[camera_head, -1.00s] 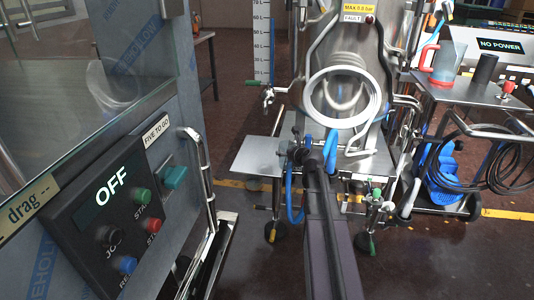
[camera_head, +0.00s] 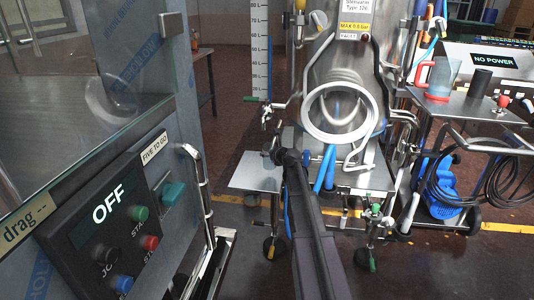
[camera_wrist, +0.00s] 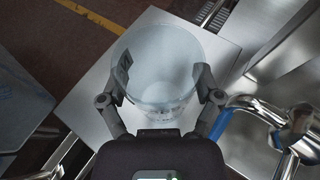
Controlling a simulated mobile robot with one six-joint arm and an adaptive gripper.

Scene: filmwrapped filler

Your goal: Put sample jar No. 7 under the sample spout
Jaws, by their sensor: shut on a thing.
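A clear, pale round jar (camera_wrist: 160,65) sits between the two fingers of my gripper (camera_wrist: 160,78) in the wrist view. My gripper is shut on it. Faint lettering shows on its near side, too blurred to read as a number. The jar is over a square metal plate (camera_wrist: 85,105); I cannot tell whether it touches. In the head view my gripper (camera_head: 272,152) is at the right rear part of this plate (camera_head: 252,174), and the jar is not clearly visible. A small metal tap (camera_head: 267,112), perhaps the sample spout, projects from the steel vessel above the plate.
The steel vessel (camera_head: 340,75) stands behind my arm, with a white ring (camera_head: 306,125) on its front. Bent pipework (camera_wrist: 265,108) is close right of my gripper. A trolley (camera_head: 470,105) with a jug (camera_head: 441,78) is at right. A control panel (camera_head: 110,225) reading OFF is at left.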

